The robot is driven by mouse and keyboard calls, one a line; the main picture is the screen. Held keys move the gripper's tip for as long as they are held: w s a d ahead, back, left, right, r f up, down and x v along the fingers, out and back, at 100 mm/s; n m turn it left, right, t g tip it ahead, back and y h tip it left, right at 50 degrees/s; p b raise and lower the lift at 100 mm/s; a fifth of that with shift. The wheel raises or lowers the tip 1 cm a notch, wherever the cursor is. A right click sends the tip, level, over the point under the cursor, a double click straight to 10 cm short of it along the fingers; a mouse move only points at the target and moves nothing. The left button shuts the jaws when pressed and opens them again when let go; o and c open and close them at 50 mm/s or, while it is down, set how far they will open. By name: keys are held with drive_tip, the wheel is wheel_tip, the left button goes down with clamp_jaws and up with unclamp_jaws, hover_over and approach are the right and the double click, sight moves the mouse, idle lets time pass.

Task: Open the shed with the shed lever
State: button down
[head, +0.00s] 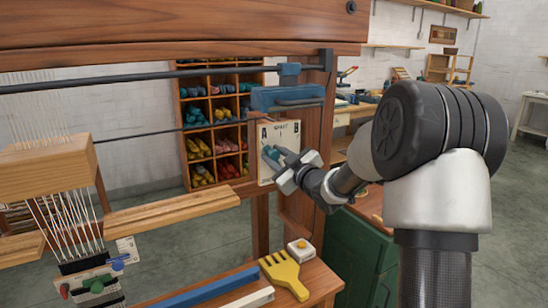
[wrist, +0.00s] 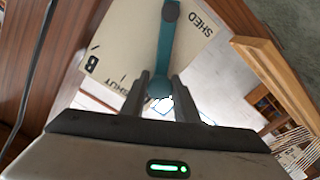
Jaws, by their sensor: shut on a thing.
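A cream plate (head: 265,176) on the loom's right post carries the letters A and B with SHUT between them at the top. In the wrist view the plate (wrist: 135,40) also reads SHED. The teal shed lever (head: 271,154) is mounted on it. In the wrist view the lever (wrist: 168,45) runs from a dark round pivot to a knob between my fingers. It lies to the side of SHUT away from B; whether it is at A is hidden. My gripper (head: 281,166) is shut on the lever's knob, and its fingers (wrist: 160,92) flank it.
A blue clamp-like part (head: 287,97) is just above the plate. A bench below holds a yellow comb (head: 283,274), a white box with an orange button (head: 301,251) and a blue bar (head: 205,291). Wool cubbies (head: 213,130) stand behind.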

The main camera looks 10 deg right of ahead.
drive_tip(key=c, duration=1.4)
unclamp_jaws()
drive_tip(key=p+v, duration=0.2)
drive_tip(key=v, duration=1.5)
drive_tip(key=shift+s, duration=0.2)
drive_tip(key=shift+r, duration=0.1)
drive_tip(key=s+a+f+m+g+h, duration=0.1)
drive_tip(key=s+a+m+g+h, duration=0.2)
drive_tip(key=s, duration=0.6)
drive_tip(key=s+a+m+g+h, duration=0.1)
drive_tip(key=s+a+m+g, duration=0.3)
drive_tip(key=s, duration=0.6)
drive_tip(key=s+a+f+m+g+h, duration=0.1)
drive_tip(key=s+m+g+h, duration=0.15)
drive_tip(key=s+g, duration=0.45)
wheel_tip(320, 180, up, 23)
drive_tip(key=s+t+p, duration=0.1)
drive_tip(key=t+p, duration=0.1)
drive_tip(key=p, duration=2.1)
drive_tip(key=shift+s+f+y, duration=0.2)
drive_tip(key=shift+s+y, duration=0.15)
drive_tip(key=shift+y, duration=0.1)
